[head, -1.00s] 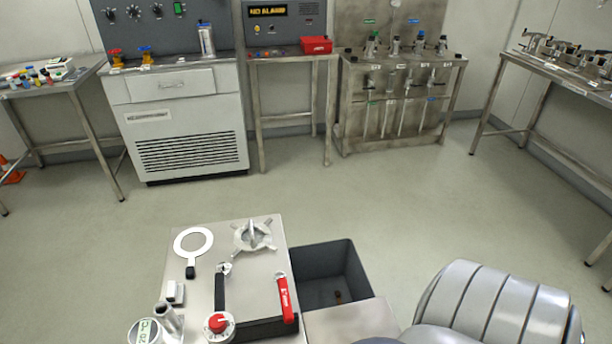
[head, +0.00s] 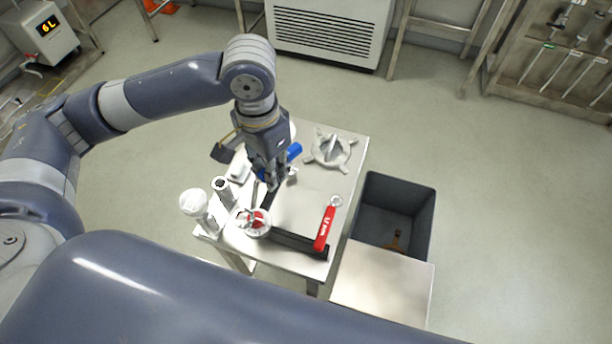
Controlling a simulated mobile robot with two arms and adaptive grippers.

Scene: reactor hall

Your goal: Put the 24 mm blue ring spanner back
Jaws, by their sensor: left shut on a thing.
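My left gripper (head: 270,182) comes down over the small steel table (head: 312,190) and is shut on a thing. A blue piece (head: 294,152) shows beside its fingers, apparently the handle of the blue ring spanner; the rest is hidden by the gripper. The ring end and the size marking cannot be made out. A red-handled spanner (head: 325,229) lies at the table's right side, by a black bar-like holder (head: 300,243) at the front edge. My right gripper is not in view.
A grey star-shaped handwheel (head: 331,149) lies at the table's back. A red-topped round part (head: 256,221), a metal tube (head: 222,188) and a white jar (head: 193,202) crowd its left front. A dark open bin (head: 425,222) stands to the right. Floor beyond is clear.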

